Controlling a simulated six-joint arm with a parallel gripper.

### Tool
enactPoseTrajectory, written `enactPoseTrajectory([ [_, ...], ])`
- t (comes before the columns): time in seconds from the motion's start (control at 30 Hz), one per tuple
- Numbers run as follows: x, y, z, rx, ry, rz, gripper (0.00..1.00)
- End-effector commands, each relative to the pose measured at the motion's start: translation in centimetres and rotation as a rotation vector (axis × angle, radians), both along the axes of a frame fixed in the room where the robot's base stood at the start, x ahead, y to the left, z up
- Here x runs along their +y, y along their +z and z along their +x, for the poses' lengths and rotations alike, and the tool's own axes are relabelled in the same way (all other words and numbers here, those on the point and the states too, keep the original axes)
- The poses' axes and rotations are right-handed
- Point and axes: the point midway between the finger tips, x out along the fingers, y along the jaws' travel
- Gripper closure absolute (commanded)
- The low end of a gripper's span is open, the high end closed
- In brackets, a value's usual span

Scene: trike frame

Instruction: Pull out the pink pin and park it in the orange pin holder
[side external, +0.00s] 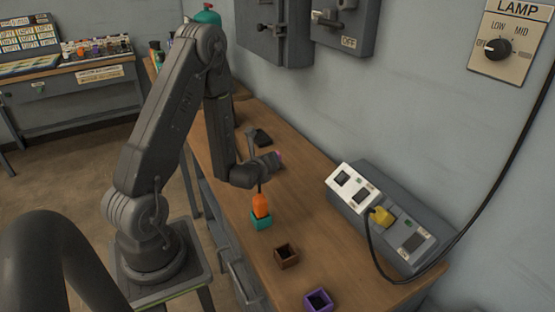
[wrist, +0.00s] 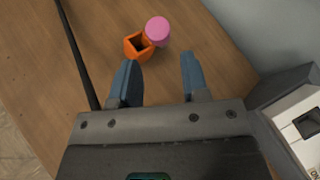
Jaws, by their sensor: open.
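The pink pin shows as a round pink head (wrist: 157,29) in the wrist view, overlapping the right edge of the orange pin holder (wrist: 131,47). The holder is a small open box with a dark opening. I cannot tell what the pin's shaft sits in. My gripper (wrist: 160,68) is open, with its two blue-grey fingers apart and nothing between them. The pin and holder lie just past the fingertips, nearer the left finger. In the side view a small pink patch (side external: 280,154) shows at my gripper's end; the orange holder is not clearly visible there.
An orange handle (side external: 261,205) stands in a teal box (side external: 261,222) on the bench. A brown box (side external: 286,257) and a purple box (side external: 318,302) stand nearer the camera. A grey power unit (side external: 398,245) with a yellow plug and black cable is by the wall.

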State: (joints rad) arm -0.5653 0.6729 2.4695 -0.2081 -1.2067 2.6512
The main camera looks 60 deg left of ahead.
Motion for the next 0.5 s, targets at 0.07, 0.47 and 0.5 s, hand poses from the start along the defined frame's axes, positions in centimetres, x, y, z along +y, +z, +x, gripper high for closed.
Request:
enactPoseTrajectory([
  [0.07, 0.5, -0.4, 0.0, 0.014, -0.001, 0.025, 0.58],
  [0.47, 3.8, -2.1, 3.3, 0.013, -0.001, 0.027, 0.58],
  [0.5, 4.2, -2.3, 3.7, 0.014, -0.002, 0.027, 0.58],
])
